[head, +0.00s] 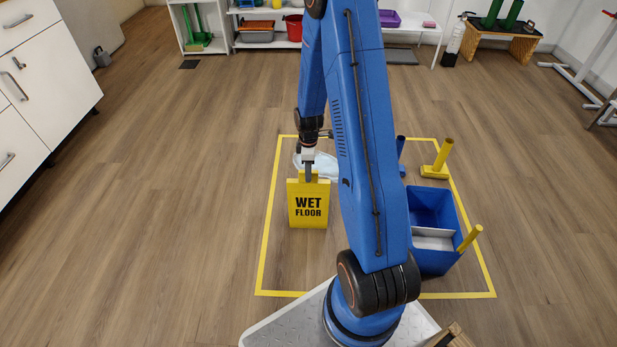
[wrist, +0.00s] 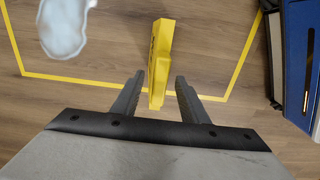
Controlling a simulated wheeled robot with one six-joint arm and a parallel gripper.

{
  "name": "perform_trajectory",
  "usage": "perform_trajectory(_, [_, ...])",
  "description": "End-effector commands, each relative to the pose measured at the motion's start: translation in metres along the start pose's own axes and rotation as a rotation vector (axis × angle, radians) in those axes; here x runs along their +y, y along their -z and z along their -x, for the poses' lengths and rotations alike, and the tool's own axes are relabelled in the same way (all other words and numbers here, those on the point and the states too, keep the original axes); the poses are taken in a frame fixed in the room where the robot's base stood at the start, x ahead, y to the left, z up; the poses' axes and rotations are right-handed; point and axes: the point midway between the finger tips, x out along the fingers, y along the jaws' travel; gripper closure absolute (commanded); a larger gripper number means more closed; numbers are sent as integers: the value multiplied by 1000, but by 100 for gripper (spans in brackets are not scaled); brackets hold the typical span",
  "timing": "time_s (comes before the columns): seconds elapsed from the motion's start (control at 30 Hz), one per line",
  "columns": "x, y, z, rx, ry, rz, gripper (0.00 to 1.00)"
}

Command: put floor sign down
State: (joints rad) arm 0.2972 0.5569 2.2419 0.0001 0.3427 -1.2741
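The yellow floor sign (head: 308,205), lettered "WET FLOOR", stands upright inside the yellow taped outline, left of my arm in the head view. My gripper (head: 309,174) points down at the sign's top handle. In the wrist view the sign (wrist: 160,62) is seen from above, its near end between the two fingers of my gripper (wrist: 158,92). Gaps show on both sides, so the fingers are open around it and do not appear to touch it. The sign's foot looks to be on the floor, though contact is hard to confirm.
A pale puddle-like patch (head: 322,165) lies behind the sign; it also shows in the wrist view (wrist: 65,25). A blue bucket (head: 432,205) and yellow-handled tool (head: 437,160) stand right of my arm. White drawers (head: 38,75) stand far left. Floor left of the yellow outline (head: 268,220) is clear.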

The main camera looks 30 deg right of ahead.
Motion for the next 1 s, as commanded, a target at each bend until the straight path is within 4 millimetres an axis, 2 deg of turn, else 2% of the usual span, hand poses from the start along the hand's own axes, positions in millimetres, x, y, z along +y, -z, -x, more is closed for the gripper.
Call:
perform_trajectory(0.1, [1, 0, 21, 1, -4, 0, 60])
perform_trajectory(0.3, [1, 0, 50, 1, -3, 0, 60])
perform_trajectory(0.57, [0, 0, 69, 0, -1, -2, 60])
perform_trajectory(0.67, [-4, 3, 82, 3, -10, -18, 60])
perform_trajectory(0.77, [-11, 7, 105, 10, -28, -54, 60])
perform_trajectory(1.0, [-46, 19, 178, 38, -79, -187, 60])
